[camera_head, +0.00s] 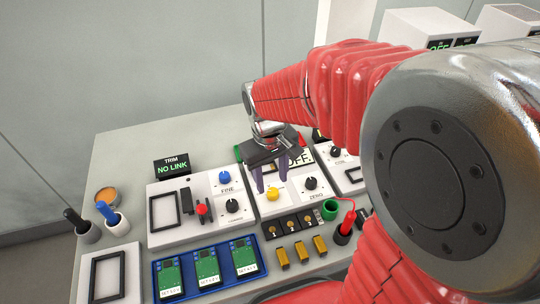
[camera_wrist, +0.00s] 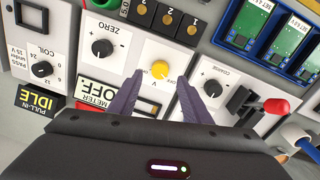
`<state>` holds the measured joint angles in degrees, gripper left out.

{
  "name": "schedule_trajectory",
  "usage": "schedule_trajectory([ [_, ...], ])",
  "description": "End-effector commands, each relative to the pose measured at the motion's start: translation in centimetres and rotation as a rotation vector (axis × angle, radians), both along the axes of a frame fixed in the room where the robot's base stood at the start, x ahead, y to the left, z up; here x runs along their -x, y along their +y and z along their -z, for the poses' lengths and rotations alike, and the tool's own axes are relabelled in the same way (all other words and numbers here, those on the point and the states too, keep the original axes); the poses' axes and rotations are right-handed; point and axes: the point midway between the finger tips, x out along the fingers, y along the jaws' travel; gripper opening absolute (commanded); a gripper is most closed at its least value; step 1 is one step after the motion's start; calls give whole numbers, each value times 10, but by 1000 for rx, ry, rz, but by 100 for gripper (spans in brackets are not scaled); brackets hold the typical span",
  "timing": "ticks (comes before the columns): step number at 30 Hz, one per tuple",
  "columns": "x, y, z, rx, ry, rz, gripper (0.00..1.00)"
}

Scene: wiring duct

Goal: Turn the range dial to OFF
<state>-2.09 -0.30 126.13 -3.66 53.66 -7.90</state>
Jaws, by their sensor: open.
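The range dial is a yellow knob (camera_head: 273,195) on the white meter panel, below the meter display reading OFF (camera_head: 299,158). The yellow knob (camera_wrist: 160,70) also shows in the wrist view, with small labels around it; I cannot tell its exact setting. My gripper (camera_head: 271,189) is open above the panel, pointing down over the knob. In the wrist view the two purple fingers (camera_wrist: 160,80) stand on either side of the knob, with gaps between them and it. Nothing is held. I cannot tell the fingertips' height over the panel.
The black ZERO knob (camera_wrist: 102,48) sits beside the dial. A panel with a blue FINE knob (camera_head: 224,177) and a red-tipped lever (camera_head: 202,209) is to the left. A blue tray (camera_head: 157,267) holds green boards in front. A green cup (camera_head: 329,209) stands right.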

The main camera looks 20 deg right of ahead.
Motion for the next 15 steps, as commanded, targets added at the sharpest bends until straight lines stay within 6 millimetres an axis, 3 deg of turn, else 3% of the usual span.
schedule_trajectory([
  [9,0,3,-57,-1,-3,0,44],
  [15,0,5,-85,-1,-3,0,44],
])
